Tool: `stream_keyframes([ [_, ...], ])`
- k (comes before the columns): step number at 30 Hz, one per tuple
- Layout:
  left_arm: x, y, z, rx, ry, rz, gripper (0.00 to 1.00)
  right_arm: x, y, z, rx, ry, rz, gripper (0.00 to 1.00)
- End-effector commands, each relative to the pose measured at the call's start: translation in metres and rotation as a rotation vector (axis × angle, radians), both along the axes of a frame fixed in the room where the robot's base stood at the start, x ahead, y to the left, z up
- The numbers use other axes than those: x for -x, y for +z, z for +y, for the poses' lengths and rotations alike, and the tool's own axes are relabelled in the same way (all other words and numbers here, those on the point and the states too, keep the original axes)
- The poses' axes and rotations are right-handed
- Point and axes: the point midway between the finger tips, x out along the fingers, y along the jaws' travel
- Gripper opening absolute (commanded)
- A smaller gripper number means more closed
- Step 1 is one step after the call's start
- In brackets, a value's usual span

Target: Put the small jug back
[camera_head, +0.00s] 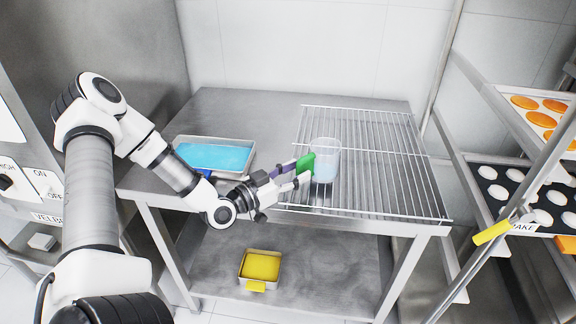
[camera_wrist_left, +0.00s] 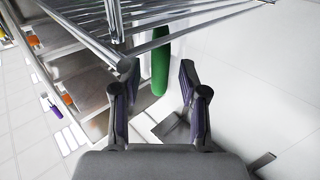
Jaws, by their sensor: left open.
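The small jug (camera_head: 326,160) is clear with a green handle (camera_head: 305,163) and stands upright on the wire rack (camera_head: 385,150) on the steel table. My left gripper (camera_head: 300,172) reaches in from the left at the jug's handle side. In the left wrist view, the green handle (camera_wrist_left: 161,62) shows between and just beyond the two open fingers, with gaps on both sides. My right gripper is not in view.
A tray with a blue surface (camera_head: 214,157) lies on the table behind my left forearm. A yellow container (camera_head: 260,266) sits on the lower shelf. A trolley with trays (camera_head: 510,196) stands at the right. The right part of the wire rack is clear.

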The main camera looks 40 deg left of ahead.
Motion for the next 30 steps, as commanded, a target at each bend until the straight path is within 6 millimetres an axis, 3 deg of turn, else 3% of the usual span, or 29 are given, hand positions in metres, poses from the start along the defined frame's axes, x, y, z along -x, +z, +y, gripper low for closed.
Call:
stream_keyframes([
  [8, 0.030, 0.007, 0.009, 0.008, 0.006, 0.001, 0.43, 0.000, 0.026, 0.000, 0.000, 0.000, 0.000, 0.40],
  [15, 0.082, 0.012, 0.021, 0.004, 0.007, 0.005, 0.43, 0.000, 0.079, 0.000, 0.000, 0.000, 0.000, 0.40],
  [18, 0.101, 0.008, 0.025, 0.001, 0.005, 0.005, 0.43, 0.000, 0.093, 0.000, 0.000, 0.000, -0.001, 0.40],
  [22, 0.115, 0.003, 0.028, -0.001, 0.003, 0.003, 0.43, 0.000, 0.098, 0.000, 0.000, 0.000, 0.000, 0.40],
  [30, 0.117, 0.000, 0.028, -0.001, 0.000, 0.000, 0.43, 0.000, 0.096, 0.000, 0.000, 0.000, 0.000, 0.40],
])
